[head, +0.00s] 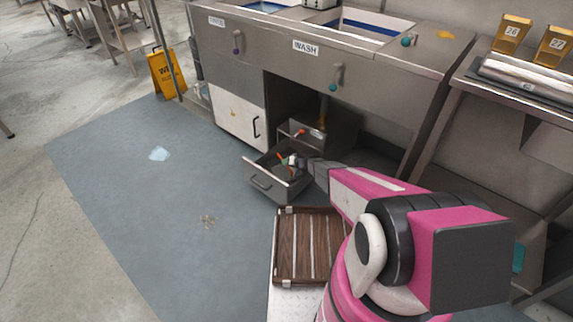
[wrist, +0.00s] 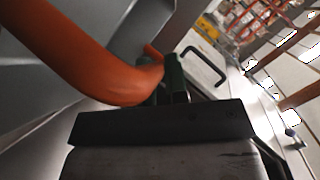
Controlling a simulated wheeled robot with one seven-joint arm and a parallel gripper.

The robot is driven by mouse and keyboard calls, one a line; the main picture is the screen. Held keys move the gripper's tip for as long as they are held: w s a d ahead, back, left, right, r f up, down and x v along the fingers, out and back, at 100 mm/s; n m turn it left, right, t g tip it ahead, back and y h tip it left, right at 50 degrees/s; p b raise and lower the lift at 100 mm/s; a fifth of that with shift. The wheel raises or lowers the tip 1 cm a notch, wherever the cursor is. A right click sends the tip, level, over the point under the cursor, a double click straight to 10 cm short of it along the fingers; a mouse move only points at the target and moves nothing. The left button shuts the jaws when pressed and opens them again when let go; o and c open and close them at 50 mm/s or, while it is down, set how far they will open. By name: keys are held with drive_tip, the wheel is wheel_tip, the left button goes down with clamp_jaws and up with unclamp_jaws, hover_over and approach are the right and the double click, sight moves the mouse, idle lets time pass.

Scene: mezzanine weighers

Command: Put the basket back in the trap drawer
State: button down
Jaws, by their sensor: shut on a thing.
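My gripper (head: 290,161) is over the drawer's open top, reaching in from the right. In the wrist view my gripper (wrist: 166,80) is shut on a thick orange curved handle (wrist: 95,70), which I take to be the basket's. Small orange and green parts show at the gripper in the head view. The basket's body cannot be made out, so I cannot tell whether it touches the drawer floor.
A grey housing (head: 318,138) stands behind the drawer under the sink counter (head: 262,48). A white cabinet door (head: 238,114) is to its left. A brown slatted rack (head: 296,262) is in front. Blue floor (head: 130,200) at left is mostly clear, and a yellow sign (head: 166,74) stands beyond.

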drive_tip(key=shift+f, duration=0.25)
drive_tip(key=c, duration=1.1)
unclamp_jaws()
drive_tip(key=v, duration=1.2)
drive_tip(key=s+d+r+n+g+h, duration=0.1)
drive_tip(key=s+d+r+g+h, duration=0.1)
drive_tip(key=s+r, duration=0.55)
drive_tip(key=s+d+r+g+h, duration=0.15)
drive_tip(key=s+r, duration=0.35)
drive_tip(key=r, duration=0.5)
drive_tip(key=s+d+r+m+g+h, duration=0.1)
drive_tip(key=s+d+r+h, duration=0.1)
drive_tip(key=s+r, duration=0.3)
drive_tip(key=s+d+r+m+h, duration=0.1)
drive_tip(key=s+d+r+h, duration=0.1)
drive_tip(key=s+d+r, duration=0.2)
drive_tip(key=s+d+r+g+h, duration=0.1)
drive_tip(key=s+d+r+h, duration=0.2)
drive_tip(key=s+d+r, duration=0.1)
drive_tip(key=shift+s+d+r+m+g, duration=0.2)
drive_tip(key=shift+s+r, duration=0.2)
drive_tip(key=shift+r, duration=0.15)
drive_tip(key=shift+s+d+r+m+g, duration=0.1)
drive_tip(key=shift+s+r+m+g, duration=0.1)
drive_tip(key=shift+s+r, duration=0.35)
